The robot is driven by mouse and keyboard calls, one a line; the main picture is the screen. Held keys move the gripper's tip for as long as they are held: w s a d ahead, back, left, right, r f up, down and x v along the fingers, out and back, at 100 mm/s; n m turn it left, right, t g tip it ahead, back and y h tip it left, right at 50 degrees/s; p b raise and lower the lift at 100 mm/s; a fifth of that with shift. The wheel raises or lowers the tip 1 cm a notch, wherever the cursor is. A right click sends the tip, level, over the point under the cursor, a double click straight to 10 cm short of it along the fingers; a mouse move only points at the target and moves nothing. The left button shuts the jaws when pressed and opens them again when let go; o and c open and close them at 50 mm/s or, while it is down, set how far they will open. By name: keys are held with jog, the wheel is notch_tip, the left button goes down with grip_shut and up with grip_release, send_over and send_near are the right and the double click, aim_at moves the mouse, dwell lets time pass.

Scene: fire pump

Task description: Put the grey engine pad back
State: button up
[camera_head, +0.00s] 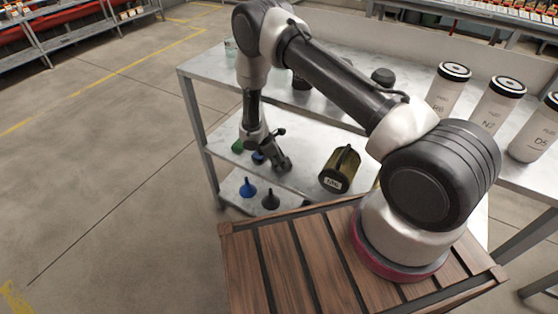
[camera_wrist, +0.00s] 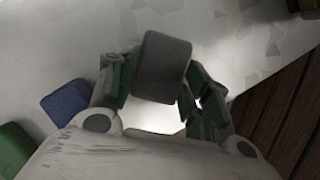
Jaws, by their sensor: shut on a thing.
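The grey engine pad (camera_wrist: 162,67) is a dark grey block with rounded corners. In the wrist view it sits between the two fingers of my gripper (camera_wrist: 160,85), which is shut on it. A blue pad (camera_wrist: 66,102) and a green pad (camera_wrist: 12,148) lie to the left of my gripper in the wrist view. The blue pad (camera_head: 258,157) and green pad (camera_head: 237,146) also show partly in the head view.
A blue funnel (camera_head: 248,188) and a black funnel (camera_head: 270,199) stand lower down. White canisters (camera_head: 499,102) stand on the top shelf. Open floor lies at left.

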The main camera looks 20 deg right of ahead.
jog(key=o, duration=1)
jog(key=shift+r, duration=0.15)
jog(key=v, duration=0.2)
jog(key=a+v, duration=0.1)
jog(key=v, duration=0.2)
jog(key=shift+a, duration=0.25)
jog(key=a, duration=1)
jog(key=shift+s+a, duration=0.15)
jog(key=shift+a, duration=0.1)
